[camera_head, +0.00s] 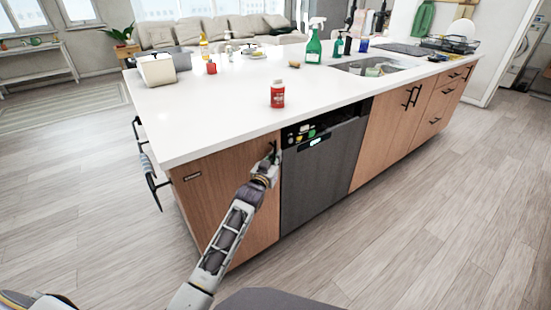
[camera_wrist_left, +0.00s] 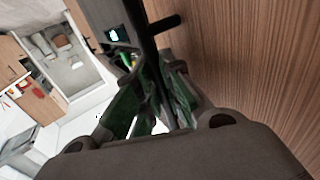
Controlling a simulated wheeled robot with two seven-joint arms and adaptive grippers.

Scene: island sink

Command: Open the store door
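The store door looks to be the wooden panel (camera_head: 215,195) at the near left end of the island, left of the dark dishwasher. It appears closed, flush with the island front. Its dark upright handle (camera_head: 274,149) is near its right edge. My left gripper (camera_head: 268,165) is at this handle and covers part of it. In the left wrist view the handle bar (camera_wrist_left: 143,28) runs between the fingers of my left gripper (camera_wrist_left: 152,75), which look closed in on it. The wood (camera_wrist_left: 240,50) fills the right side there. My right gripper is out of view.
The dishwasher (camera_head: 325,172) stands right beside the door, with a lit panel on top. A red bottle (camera_head: 277,95) stands on the white countertop (camera_head: 225,105) above. Dark rails (camera_head: 150,180) stick out on the island's left end. The floor (camera_head: 400,255) in front is clear.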

